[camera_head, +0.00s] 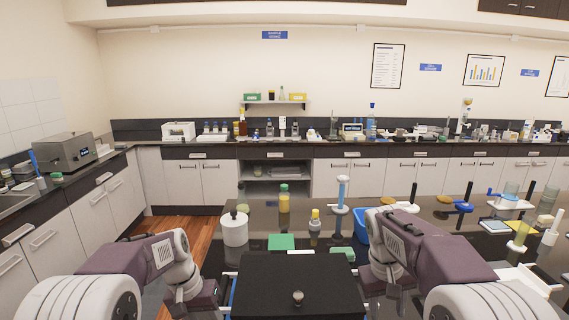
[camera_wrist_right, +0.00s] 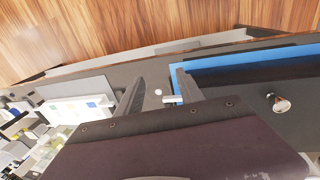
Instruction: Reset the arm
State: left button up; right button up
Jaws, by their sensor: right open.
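My left arm comes in from the left. Its gripper (camera_head: 204,296) is low to the left of the box, and its fingertips cannot be made out.
The black box has a metal knob (camera_head: 297,297), which also shows in the wrist view (camera_wrist_right: 278,103). Behind it stand a white pot (camera_head: 234,230), a yellow bottle with a green cap (camera_head: 284,200), a small bottle (camera_head: 315,222) and a blue tray (camera_head: 361,225).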

pick_arm(q)
jog(key=s+f+y, duration=0.1)
jog(key=s+f, duration=0.2)
jog(key=s, duration=0.4)
jog(key=s+f+y, duration=0.1)
jog(key=s+f, duration=0.3)
jog(key=s, duration=0.2)
jog(key=shift+s+d+f+t, duration=0.3)
jog(key=shift+s+t, duration=0.05)
jog(key=shift+t, duration=0.05)
pick_arm(e)
jog(key=s+a+f+y, duration=0.1)
jog(key=s+a+f, duration=0.1)
jog(key=s+f, duration=0.4)
jog(key=s+a+f+y, duration=0.1)
jog(key=s+a+f, duration=0.2)
jog(key=s+f, duration=0.4)
jog(key=shift+a+f+m+t, duration=0.3)
jog(key=shift+t, duration=0.1)
jog(key=shift+o, duration=0.5)
jog(key=shift+s, duration=0.15)
